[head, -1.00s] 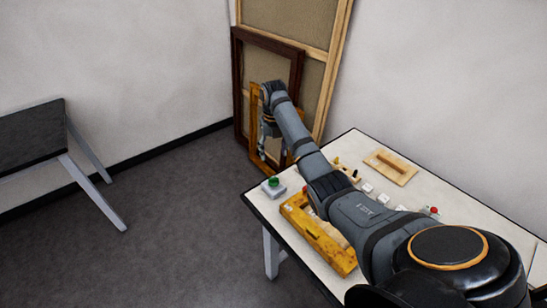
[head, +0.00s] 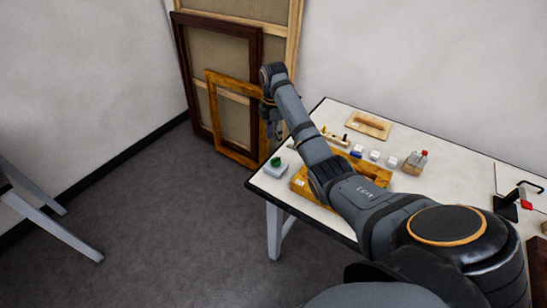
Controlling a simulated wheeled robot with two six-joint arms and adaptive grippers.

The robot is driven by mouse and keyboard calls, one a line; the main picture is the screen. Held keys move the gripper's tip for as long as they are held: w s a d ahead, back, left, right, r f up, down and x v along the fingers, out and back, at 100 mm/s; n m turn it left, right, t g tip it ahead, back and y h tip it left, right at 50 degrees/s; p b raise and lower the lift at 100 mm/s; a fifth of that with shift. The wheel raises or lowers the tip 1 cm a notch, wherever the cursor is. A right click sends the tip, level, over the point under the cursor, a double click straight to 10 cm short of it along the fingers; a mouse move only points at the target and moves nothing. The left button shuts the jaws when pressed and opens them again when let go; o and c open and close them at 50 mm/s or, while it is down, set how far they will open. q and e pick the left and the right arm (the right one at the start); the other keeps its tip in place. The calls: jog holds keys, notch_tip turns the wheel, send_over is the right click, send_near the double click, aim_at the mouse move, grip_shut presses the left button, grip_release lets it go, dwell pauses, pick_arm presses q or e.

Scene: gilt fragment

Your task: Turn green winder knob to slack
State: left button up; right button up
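The green winder knob (head: 275,161) sits on a small pale grey block (head: 276,171) at the near left corner of the white table. My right arm reaches across from the lower right. My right gripper (head: 273,130) hangs pointing down, above the knob in the picture and apart from it. Its fingers are small and dark against the frames behind, so I cannot tell how far apart they are. My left gripper is out of view.
A gilt frame piece (head: 300,184) lies on the white table (head: 440,160). Small white blocks (head: 374,155), a bottle (head: 415,163) and a wooden float (head: 368,125) stand behind. Frames lean on the wall.

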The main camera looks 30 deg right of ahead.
aim_at(275, 158)
jog(key=shift+s+d+f+p, duration=0.1)
jog(key=shift+d+f+p, duration=0.1)
jog(key=shift+d+f, duration=0.25)
jog(key=shift+s+d+f+p, duration=0.15)
jog(key=shift+d+f, duration=0.1)
jog(key=shift+f, duration=0.4)
jog(key=shift+w+a+f+p, duration=0.1)
jog(key=shift+w+f+p, duration=0.05)
jog(key=shift+f, duration=0.35)
jog(key=shift+w+a+f+p, duration=0.1)
jog(key=shift+w+f+p, duration=0.05)
jog(key=shift+f, duration=0.35)
jog(key=f, duration=0.5)
jog(key=shift+a+f+p, duration=0.3)
jog(key=shift+a+p, duration=0.05)
jog(key=shift+p, duration=0.05)
jog(key=shift+d+f, duration=0.1)
jog(key=shift+f, duration=0.4)
jog(key=shift+r, duration=0.1)
jog(key=c, duration=0.4)
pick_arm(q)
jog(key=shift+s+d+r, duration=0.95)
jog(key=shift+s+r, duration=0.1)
pick_arm(e)
grip_shut()
